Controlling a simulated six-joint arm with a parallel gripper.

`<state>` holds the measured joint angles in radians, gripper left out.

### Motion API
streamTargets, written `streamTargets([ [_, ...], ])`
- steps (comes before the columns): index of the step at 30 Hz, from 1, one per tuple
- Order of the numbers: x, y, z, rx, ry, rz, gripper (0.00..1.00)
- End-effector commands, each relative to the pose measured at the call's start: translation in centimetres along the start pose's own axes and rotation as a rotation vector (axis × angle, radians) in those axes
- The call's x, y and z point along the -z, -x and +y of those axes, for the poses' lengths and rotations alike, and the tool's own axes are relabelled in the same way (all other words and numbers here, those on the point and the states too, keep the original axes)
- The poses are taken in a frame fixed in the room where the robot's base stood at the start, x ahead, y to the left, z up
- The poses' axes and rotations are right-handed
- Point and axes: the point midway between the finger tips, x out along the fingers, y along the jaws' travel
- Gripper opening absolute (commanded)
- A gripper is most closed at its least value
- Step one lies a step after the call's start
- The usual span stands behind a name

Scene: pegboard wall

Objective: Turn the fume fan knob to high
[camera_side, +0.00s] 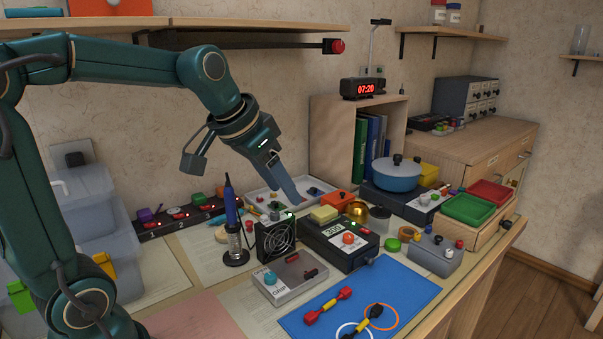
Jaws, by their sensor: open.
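The fume fan (275,237) is a small black box with a round grille, standing mid-bench beside the soldering iron stand. A grey control box (290,278) with a teal knob (270,278) and a printed label sits just in front of it. I cannot read the label or the knob's setting, and cannot tell for sure that this knob belongs to the fan. My gripper (291,193) is open and empty, pointing down above the pale tray behind the fan, apart from the knob. Its fingers are seen nearly edge-on.
A soldering iron (233,215) stands upright left of the fan. A black station (340,243) with a display and a red-orange knob is to the right. A blue mat (400,285) with tools lies in front. A blue pot (396,175) and a shelf box (325,140) stand behind.

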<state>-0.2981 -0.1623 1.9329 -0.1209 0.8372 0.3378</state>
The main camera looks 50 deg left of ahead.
Motion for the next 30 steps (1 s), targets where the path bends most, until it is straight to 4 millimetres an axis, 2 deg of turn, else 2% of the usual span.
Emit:
streamTargets([
  [6, -2.3, 2.1, 2.9, -0.025, -0.047, 0.027, 0.56],
  [15, -6.6, 3.8, 5.6, -0.058, -0.082, 0.040, 0.56],
  [24, -11.7, 4.0, 6.9, -0.078, -0.077, 0.018, 0.56],
  [30, -14.5, 3.1, 6.8, -0.066, -0.016, -0.046, 0.56],
])
